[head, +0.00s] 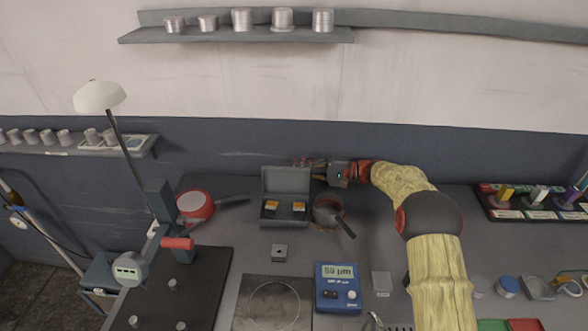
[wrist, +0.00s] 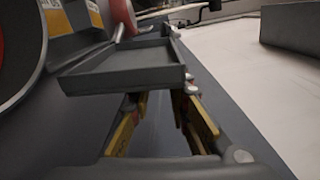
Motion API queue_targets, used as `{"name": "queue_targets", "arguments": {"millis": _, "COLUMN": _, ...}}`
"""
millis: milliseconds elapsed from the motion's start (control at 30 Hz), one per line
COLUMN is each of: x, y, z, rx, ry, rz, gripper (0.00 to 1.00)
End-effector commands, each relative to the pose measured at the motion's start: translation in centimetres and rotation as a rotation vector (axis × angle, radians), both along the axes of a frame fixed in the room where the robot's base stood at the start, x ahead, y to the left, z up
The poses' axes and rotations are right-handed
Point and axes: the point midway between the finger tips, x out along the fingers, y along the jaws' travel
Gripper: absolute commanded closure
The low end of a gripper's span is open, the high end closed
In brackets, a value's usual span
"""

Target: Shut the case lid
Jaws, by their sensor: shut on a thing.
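The grey case (head: 268,216) stands on the bench near the back wall, with yellow-labelled items inside. Its lid (head: 286,180) is up, standing roughly upright at the back of the case. My gripper (head: 318,174) reaches in from the right, at the lid's right side. In the wrist view the lid (wrist: 125,72) is a shallow grey tray shape close in front of the fingers. My gripper (wrist: 165,112) has its yellow-sided fingers at the lid and is shut on it; the lid partly hides the fingertips.
A small saucepan (head: 327,214) stands right of the case, close under my arm. A red pan (head: 195,206) lies to the left. A small grey block (head: 280,252) and a blue meter (head: 338,288) are in front. The wall is close behind.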

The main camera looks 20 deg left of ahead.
Motion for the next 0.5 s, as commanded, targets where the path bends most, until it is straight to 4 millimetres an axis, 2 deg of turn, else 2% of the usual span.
{"name": "queue_targets", "arguments": {"millis": 267, "x": -1.5, "y": -0.4, "z": 1.1, "rx": 0.001, "ry": 0.0, "rz": 0.003, "gripper": 1.0}}
{"name": "queue_targets", "arguments": {"millis": 433, "x": -2.9, "y": -0.7, "z": 1.5, "rx": 0.035, "ry": -0.141, "rz": 0.002, "gripper": 1.0}}
{"name": "queue_targets", "arguments": {"millis": 500, "x": -3.4, "y": -0.8, "z": 1.6, "rx": 0.035, "ry": -0.135, "rz": 0.002, "gripper": 1.0}}
